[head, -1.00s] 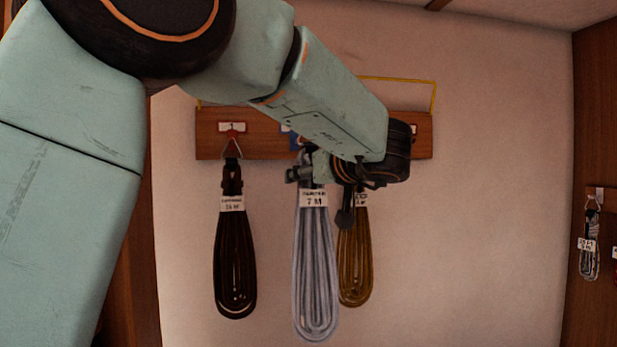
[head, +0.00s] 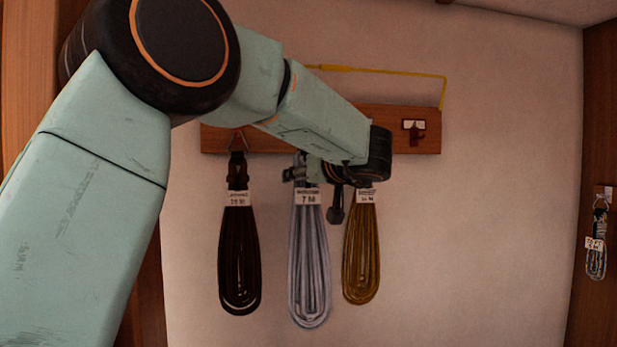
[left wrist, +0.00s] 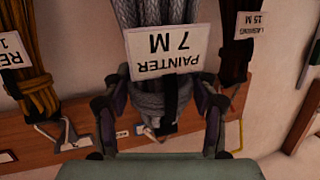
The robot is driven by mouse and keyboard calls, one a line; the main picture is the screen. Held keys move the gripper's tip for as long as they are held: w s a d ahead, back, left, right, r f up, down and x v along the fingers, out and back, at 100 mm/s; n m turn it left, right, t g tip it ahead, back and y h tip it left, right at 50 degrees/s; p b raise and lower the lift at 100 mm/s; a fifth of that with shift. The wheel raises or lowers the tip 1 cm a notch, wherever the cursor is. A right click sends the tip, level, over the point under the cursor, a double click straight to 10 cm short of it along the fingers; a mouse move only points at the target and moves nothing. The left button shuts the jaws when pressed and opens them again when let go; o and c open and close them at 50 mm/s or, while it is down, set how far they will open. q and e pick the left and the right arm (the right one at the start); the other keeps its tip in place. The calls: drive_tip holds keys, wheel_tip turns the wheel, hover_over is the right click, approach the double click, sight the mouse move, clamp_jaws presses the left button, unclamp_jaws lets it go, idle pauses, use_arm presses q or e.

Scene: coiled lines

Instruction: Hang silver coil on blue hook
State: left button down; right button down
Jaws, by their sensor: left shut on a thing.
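The silver coil (head: 308,260) hangs upright in the head view, with a white "PAINTER 7 M" tag near its top. My left gripper (head: 316,184) is shut on its upper end, in front of the wooden hook board (head: 225,140). In the left wrist view the two fingers of the left gripper (left wrist: 160,118) stand on either side of the coil's bound neck, below the tag (left wrist: 160,52). The blue hook is hidden behind my arm in the head view and cannot be made out clearly in the left wrist view. My right gripper is not in view.
A dark brown coil (head: 239,260) hangs left of the silver coil, and a golden-brown coil (head: 361,255) hangs close on its right. A red hook (head: 415,134) at the board's right end is bare. A yellow rail (head: 395,72) runs above. A small coil (head: 597,245) hangs on the right wall.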

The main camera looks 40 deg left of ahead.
use_arm(q)
drive_tip(key=shift+w+a, duration=0.15)
drive_tip(key=shift+a, duration=0.15)
drive_tip(key=shift+w+d+r, duration=0.35)
drive_tip(key=shift+w+d, duration=0.05)
drive_tip(key=x, duration=0.3)
drive_tip(key=shift+a+f, duration=0.1)
drive_tip(key=shift+f, duration=0.2)
drive_tip(key=shift+d, duration=0.45)
drive_tip(key=shift+w+a+f, duration=0.25)
drive_tip(key=shift+a, duration=0.1)
drive_tip(key=shift+s+r, duration=0.1)
